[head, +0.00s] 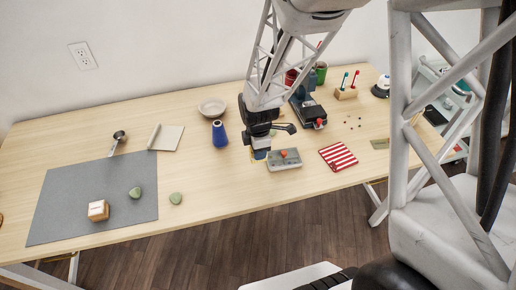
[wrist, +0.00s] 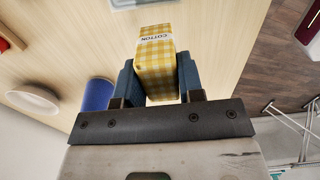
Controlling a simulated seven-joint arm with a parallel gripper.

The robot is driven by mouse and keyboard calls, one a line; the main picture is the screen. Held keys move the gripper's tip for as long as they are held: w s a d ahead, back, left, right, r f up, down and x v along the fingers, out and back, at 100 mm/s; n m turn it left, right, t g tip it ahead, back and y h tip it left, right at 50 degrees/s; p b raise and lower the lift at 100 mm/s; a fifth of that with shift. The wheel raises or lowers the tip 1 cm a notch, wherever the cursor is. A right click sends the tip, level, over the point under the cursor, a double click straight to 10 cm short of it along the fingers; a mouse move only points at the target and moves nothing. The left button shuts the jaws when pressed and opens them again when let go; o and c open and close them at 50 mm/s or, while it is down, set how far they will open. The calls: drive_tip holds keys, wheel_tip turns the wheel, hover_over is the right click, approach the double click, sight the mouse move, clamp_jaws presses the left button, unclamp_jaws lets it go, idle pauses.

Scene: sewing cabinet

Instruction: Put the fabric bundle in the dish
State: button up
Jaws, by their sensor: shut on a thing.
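The fabric bundle (wrist: 156,68) is a yellow and white checked block with a white band reading "COTTON". My gripper (wrist: 157,80) is shut on it, with one blue finger on each side. In the head view my gripper (head: 261,150) is over the middle of the table, and only a little yellow shows below it. Whether the bundle touches the table is unclear. The dish (head: 212,106) is a shallow, pale round bowl behind and left of my gripper. It also shows at the left of the wrist view (wrist: 36,97), apart from the bundle.
A blue thread cone (head: 220,134) stands between the dish and my gripper. A grey box (head: 284,159) is close to my gripper's right. A sewing machine (head: 308,108) stands behind right. A striped cloth (head: 338,156) lies right. A grey mat (head: 75,198) covers the left.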

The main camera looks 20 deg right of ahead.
idle(0.3)
wheel_tip(320, 180, up, 11)
drive_tip(key=w+a, duration=0.4)
drive_tip(key=w, duration=0.7)
drive_tip(key=w+a, duration=0.3)
drive_tip(key=w, duration=0.8)
drive_tip(key=w+a, duration=0.4)
drive_tip(key=w, duration=0.7)
drive_tip(key=shift+d+f, duration=0.1)
drive_tip(key=shift+f, duration=2.4)
drive_tip(key=shift+f, duration=0.1)
drive_tip(key=shift+f, duration=3.05)
